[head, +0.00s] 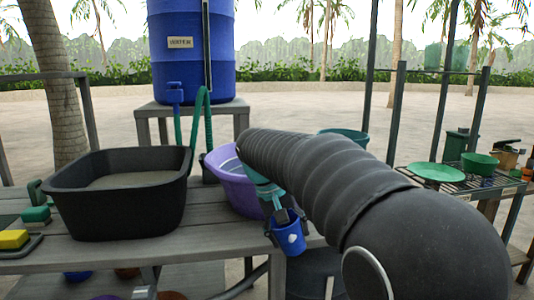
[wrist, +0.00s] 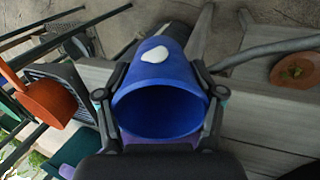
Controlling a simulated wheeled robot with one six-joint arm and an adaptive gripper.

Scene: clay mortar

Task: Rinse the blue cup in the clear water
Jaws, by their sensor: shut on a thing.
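The blue cup (head: 289,238) is held by my gripper (head: 275,205) in front of the table's front edge, in the head view. A white patch (wrist: 155,54) shows on its outer side in the wrist view. My gripper (wrist: 160,98) is shut on the cup (wrist: 160,80), with a finger on each side and the open mouth toward the wrist camera. The purple basin (head: 223,178) stands behind my gripper, partly hidden by my arm; its contents are mostly hidden. The black tub (head: 120,209) to its left holds dull greyish liquid. Which holds clear water is hard to tell.
A blue barrel (head: 190,50) with a tap and green hose (head: 203,110) stands behind. A rack (head: 480,183) with green dishes stands right. An orange-brown dish (wrist: 295,70) shows in the wrist view.

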